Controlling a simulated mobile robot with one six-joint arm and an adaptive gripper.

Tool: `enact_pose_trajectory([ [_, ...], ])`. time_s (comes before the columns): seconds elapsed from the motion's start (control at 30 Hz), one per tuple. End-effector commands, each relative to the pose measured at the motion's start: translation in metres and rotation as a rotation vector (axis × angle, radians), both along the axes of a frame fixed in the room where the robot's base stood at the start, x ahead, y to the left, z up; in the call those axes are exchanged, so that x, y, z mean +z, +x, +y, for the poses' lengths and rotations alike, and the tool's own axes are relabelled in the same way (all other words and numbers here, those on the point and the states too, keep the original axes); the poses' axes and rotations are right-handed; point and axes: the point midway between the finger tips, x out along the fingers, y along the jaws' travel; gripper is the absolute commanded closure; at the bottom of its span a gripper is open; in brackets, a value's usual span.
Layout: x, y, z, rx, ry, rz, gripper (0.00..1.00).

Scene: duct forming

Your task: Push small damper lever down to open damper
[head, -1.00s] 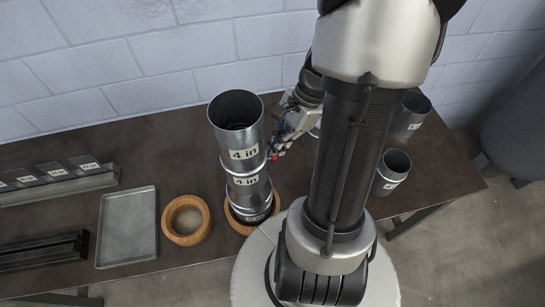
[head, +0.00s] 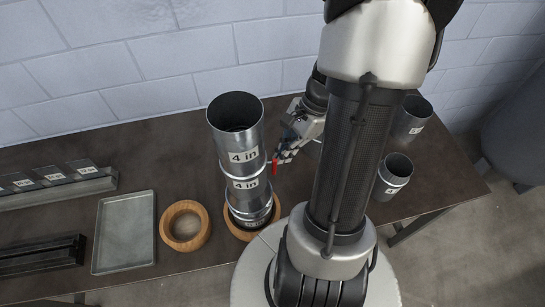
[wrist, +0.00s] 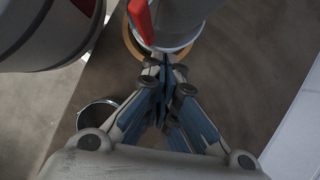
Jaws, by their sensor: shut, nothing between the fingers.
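A stack of grey metal duct pieces labelled "4 in" (head: 240,140) stands upright in the head view. The small red damper lever (head: 275,166) is on its right side and looks roughly upright in the picture. In the wrist view the red lever (wrist: 141,22) shows at the top, left of centre. My gripper (head: 281,157) is shut and empty, just right of the lever. In the wrist view its closed fingertips (wrist: 163,66) are just below the lever's lower end. I cannot tell whether they touch it. The damper plate inside the duct is not visible.
The stack stands in a wooden ring (head: 234,226); another ring (head: 165,226) lies left of it. A grey tray (head: 124,233) and black rails (head: 40,256) are farther left. Two metal cups, one nearer (head: 392,180) and one behind (head: 410,118), stand right of my arm.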

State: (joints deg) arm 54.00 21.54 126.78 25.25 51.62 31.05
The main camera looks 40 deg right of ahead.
Motion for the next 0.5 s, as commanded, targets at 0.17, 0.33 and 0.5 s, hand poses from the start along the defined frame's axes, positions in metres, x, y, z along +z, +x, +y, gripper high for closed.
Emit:
enact_pose_trajectory([
  [0.17,0.004,-0.003,-0.01,0.0,0.001,0.0,1.0],
  [0.33,0.004,-0.002,-0.01,0.001,0.001,-0.001,1.0],
  [0.5,0.014,-0.003,-0.016,-0.002,-0.003,-0.003,1.0],
])
